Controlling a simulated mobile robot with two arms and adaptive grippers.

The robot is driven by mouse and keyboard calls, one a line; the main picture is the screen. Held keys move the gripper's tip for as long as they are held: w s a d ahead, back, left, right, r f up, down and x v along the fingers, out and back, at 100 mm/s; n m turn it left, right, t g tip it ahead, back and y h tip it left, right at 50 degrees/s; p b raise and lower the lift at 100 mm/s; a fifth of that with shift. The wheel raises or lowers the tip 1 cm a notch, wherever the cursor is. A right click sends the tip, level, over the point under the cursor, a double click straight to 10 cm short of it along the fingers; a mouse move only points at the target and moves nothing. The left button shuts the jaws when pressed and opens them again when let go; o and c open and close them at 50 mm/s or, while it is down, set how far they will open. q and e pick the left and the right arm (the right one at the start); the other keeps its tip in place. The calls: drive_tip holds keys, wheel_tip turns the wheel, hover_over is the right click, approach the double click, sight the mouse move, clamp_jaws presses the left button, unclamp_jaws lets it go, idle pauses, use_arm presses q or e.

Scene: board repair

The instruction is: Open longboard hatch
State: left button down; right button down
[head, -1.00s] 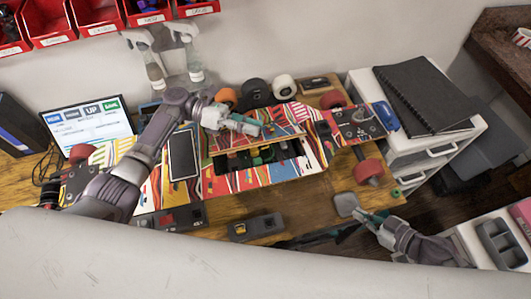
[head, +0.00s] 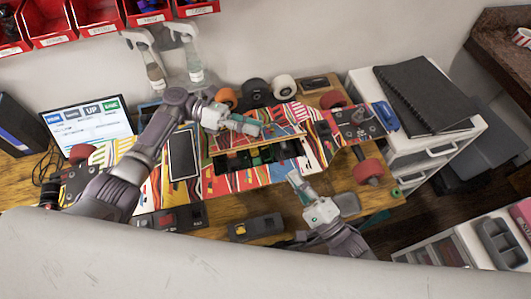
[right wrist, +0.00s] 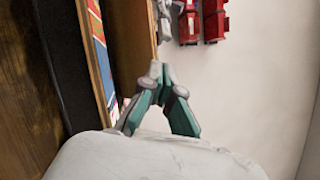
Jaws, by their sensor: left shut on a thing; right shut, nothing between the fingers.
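The longboard (head: 222,184), with a colourful striped deck, lies across the workbench. Its hatch lid (head: 285,126) is tilted up at the back of a dark opening (head: 236,162) in the deck, with green and dark parts inside. My left gripper (head: 262,130) is shut on the lid by its upper side; the exact grip is hard to make out.
A black phone-like slab (head: 183,153) lies on the deck left of the opening. Red wheels (head: 367,171) are at the right end. A grey device (head: 256,227) lies on the bench front. Loose wheels (head: 256,92) stand behind the board. A white drawer cabinet (head: 425,150) borders the right.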

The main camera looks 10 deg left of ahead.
drive_tip(key=s+a+f+m+t+h, duration=0.1)
drive_tip(key=a+m+t+h, duration=0.15)
drive_tip(key=m, duration=0.65)
drive_tip(key=s+a+f+m+t+h, duration=0.15)
drive_tip(key=m+h, duration=0.25)
drive_tip(key=m, duration=0.5)
drive_tip(key=x, duration=1)
drive_tip(key=shift+a+m+g, duration=0.3)
drive_tip(key=shift+h, duration=0.25)
use_arm(q)
drive_tip(key=shift+s+f, duration=0.1)
drive_tip(key=shift+f, duration=0.1)
use_arm(e)
drive_tip(key=shift+w+a+r, duration=0.1)
drive_tip(key=shift+w+r, duration=0.1)
drive_tip(key=shift+r, duration=0.2)
drive_tip(key=shift+w+a+r, duration=0.1)
drive_tip(key=shift+w+r, duration=0.1)
drive_tip(key=shift+r, duration=0.2)
use_arm(q)
drive_tip(key=c, duration=0.8)
unclamp_jaws()
drive_tip(key=shift+s, duration=0.1)
drive_tip(key=shift+c, duration=0.2)
use_arm(e)
drive_tip(key=shift+d, duration=0.1)
